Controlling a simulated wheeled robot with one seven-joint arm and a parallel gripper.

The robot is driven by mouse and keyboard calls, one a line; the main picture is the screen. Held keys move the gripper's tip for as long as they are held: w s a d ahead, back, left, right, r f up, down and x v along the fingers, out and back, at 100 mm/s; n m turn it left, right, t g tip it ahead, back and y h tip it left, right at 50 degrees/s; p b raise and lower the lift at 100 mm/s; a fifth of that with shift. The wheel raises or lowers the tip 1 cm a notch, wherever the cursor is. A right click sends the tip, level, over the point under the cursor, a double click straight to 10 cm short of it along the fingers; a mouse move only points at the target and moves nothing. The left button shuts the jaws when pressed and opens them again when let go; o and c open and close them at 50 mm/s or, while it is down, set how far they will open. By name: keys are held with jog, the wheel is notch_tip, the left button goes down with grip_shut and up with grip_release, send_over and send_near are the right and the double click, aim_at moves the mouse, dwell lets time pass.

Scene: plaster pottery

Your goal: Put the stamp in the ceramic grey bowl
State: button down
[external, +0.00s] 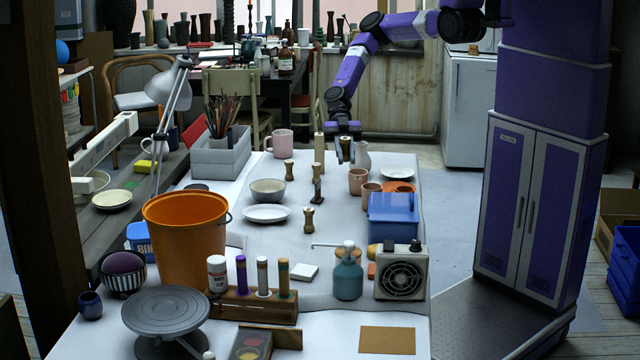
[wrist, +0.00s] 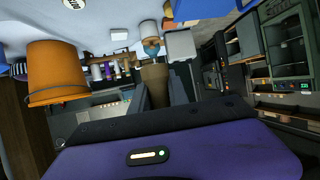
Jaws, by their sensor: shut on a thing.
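The grey ceramic bowl (external: 268,191) stands upright on the white table in the external view, left of my gripper and just behind a white plate. My gripper (external: 345,150) is above the far part of the table. In the wrist view my gripper (wrist: 154,95) is shut on a brown wooden stamp (wrist: 154,76), whose end shows between the fingers. In the external view the held stamp is too small to make out clearly. Several similar wooden pieces stand on the table, one of them (external: 308,220) right of the white plate. I cannot identify the bowl in the wrist view.
A tall tan cylinder (external: 320,150) and a pink mug (external: 280,144) are left of my gripper. Terracotta cups (external: 357,181) and a blue bin (external: 393,215) are nearer the camera. The white plate (external: 266,213) lies before the bowl. An orange bucket (external: 187,240) stands at the left.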

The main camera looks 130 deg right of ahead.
aim_at(263, 183)
jog(key=shift+r, duration=0.1)
jog(key=shift+w+a+r, duration=0.15)
jog(key=shift+w+r, duration=0.05)
jog(key=shift+r, duration=0.05)
jog(key=w+d+f+m+t+h+p, duration=0.1)
jog(key=w+d+f+m+t+h, duration=0.3)
jog(key=d, duration=0.6)
jog(key=w+d+r+m+h+p, duration=0.1)
jog(key=w+d+m+p, duration=0.1)
jog(key=w+d, duration=0.6)
jog(key=s+d+f+m+t+h, duration=0.1)
jog(key=s+d+f+m+h, duration=0.1)
jog(key=d, duration=0.4)
jog(key=s+d+f+m+h, duration=0.1)
jog(key=d+f, duration=0.1)
jog(key=d, duration=0.5)
jog(key=f+b, duration=0.9)
jog(key=shift+s+a+f+b, duration=0.1)
jog(key=shift+a+f+b, duration=0.1)
jog(key=shift+a+b, duration=0.15)
jog(key=c, duration=1.2)
grip_release()
